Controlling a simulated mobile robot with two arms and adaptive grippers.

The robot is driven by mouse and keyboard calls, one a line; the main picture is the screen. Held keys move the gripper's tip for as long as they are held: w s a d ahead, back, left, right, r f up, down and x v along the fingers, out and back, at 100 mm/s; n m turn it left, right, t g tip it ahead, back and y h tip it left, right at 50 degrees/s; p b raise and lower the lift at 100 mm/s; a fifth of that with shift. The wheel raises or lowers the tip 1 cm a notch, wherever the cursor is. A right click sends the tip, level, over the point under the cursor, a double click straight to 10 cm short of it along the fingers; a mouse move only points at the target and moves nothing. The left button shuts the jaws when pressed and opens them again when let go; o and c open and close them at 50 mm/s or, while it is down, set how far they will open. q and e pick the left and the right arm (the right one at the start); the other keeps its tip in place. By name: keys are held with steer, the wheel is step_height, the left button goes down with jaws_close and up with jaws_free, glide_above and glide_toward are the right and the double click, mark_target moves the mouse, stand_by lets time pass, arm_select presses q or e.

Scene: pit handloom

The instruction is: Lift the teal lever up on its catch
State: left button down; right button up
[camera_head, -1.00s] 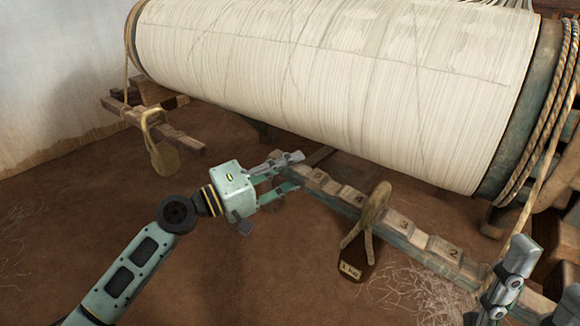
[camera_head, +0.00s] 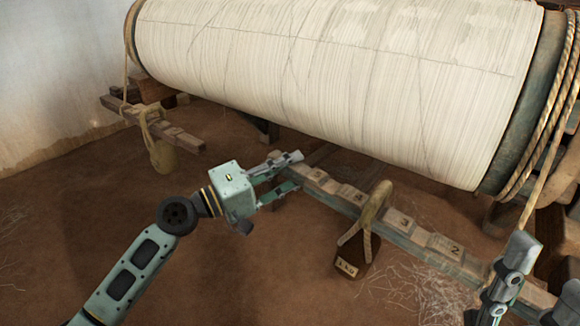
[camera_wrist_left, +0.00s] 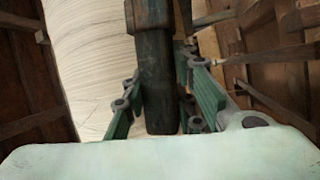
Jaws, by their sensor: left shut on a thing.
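The teal lever (camera_head: 407,241) is a long notched bar with worn teal sides and numbered wooden blocks on top. It runs from the middle of the head view toward the lower right. My left gripper (camera_head: 287,173) is shut on its far end. In the left wrist view, the dark teal bar end (camera_wrist_left: 158,75) lies between the two fingers. A dark weight (camera_head: 357,255) marked 1 kg hangs from the lever by a tan loop. My right gripper (camera_head: 512,278) shows in part at the lower right; its jaw state is unclear. I cannot make out the catch.
The large warp beam (camera_head: 340,80), wound with pale threads, lies above and behind the lever. Rope (camera_head: 548,130) wraps its right end. A second wooden bar (camera_head: 180,137) with a hanging weight (camera_head: 163,158) is at the left. The brown floor (camera_head: 260,285) in front is open.

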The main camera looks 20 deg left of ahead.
arm_select(q)
steer(key=c, duration=1.4)
jaws_free()
steer(key=shift+f, duration=0.2)
steer(key=v, duration=1.2)
steer(key=shift+s+r, duration=0.1)
